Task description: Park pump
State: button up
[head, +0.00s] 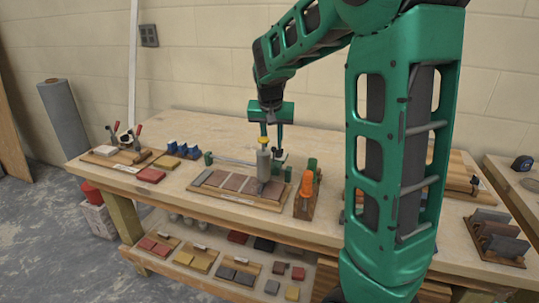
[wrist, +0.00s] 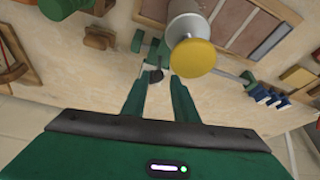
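A grey cylinder with a yellow cap, which looks like the pump (head: 263,163), stands upright at the wooden board with reddish tiles (head: 214,194) on the bench. In the wrist view its yellow cap (wrist: 194,58) and grey body show at the top, just beyond the right finger. My gripper (head: 271,138) points down over the board, close behind the cap. In the wrist view my gripper (wrist: 161,76) has its two green fingers apart, with a gap between them and nothing clearly held. Whether a finger touches the cap I cannot tell.
An orange-topped item (head: 308,184) stands in a wooden holder right of the board. The lower shelf (head: 196,280) holds several small trays.

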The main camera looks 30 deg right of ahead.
aim_at(274, 148)
jog(key=x, duration=0.6)
jog(key=shift+d+f, duration=0.15)
jog(key=shift+f, duration=0.15)
